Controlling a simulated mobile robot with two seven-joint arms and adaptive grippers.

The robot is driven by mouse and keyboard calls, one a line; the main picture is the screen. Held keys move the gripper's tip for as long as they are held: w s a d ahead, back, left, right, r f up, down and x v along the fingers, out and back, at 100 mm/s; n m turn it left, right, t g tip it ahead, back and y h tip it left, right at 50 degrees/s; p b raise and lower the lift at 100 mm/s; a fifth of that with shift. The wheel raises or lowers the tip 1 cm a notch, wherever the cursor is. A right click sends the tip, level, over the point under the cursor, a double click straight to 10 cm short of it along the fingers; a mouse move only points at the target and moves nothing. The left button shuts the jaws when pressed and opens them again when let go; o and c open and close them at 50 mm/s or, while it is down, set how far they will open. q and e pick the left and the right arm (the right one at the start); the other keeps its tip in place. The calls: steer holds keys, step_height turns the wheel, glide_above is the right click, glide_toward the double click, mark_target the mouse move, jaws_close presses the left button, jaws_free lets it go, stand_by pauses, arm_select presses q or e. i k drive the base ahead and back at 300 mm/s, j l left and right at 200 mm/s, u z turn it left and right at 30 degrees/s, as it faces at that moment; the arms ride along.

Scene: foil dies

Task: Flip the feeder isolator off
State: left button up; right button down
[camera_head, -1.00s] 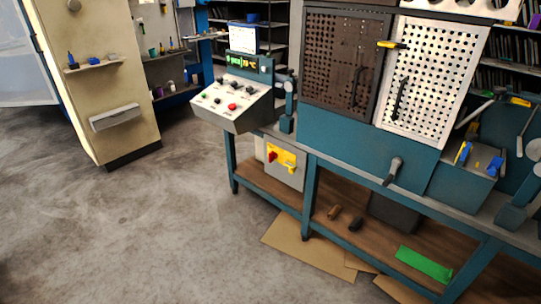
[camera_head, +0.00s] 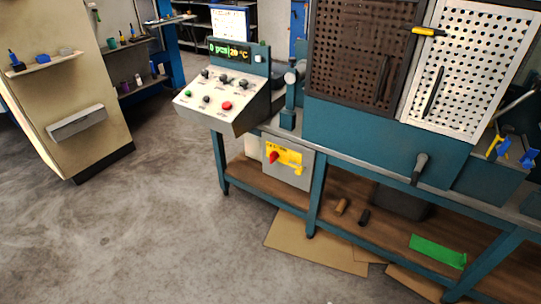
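A red rotary handle (camera_head: 273,157) on a yellow plate (camera_head: 288,152) sits on the front of a grey switch box (camera_head: 287,175). The box is mounted under the bench top, between the teal legs, below and right of the control console (camera_head: 222,100). It looks like the feeder isolator; its exact handle angle is too small to read surely. A yellow piece hangs at the plate's lower right. Neither of my grippers shows in the head view.
The sloped console carries several knobs, a green button and a red button, with a lit display (camera_head: 230,51) above. A lower wooden shelf (camera_head: 385,221) holds small items. Cardboard (camera_head: 310,243) lies on the floor below. Open concrete floor (camera_head: 130,230) lies in front and left; a beige cabinet (camera_head: 65,105) stands left.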

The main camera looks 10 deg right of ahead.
mark_target(273, 156)
steer(key=i+j, duration=0.25)
steer(key=j, duration=0.2)
steer(key=i+j+z, duration=0.15)
steer(key=i+j, duration=0.5)
steer(key=i, duration=0.2)
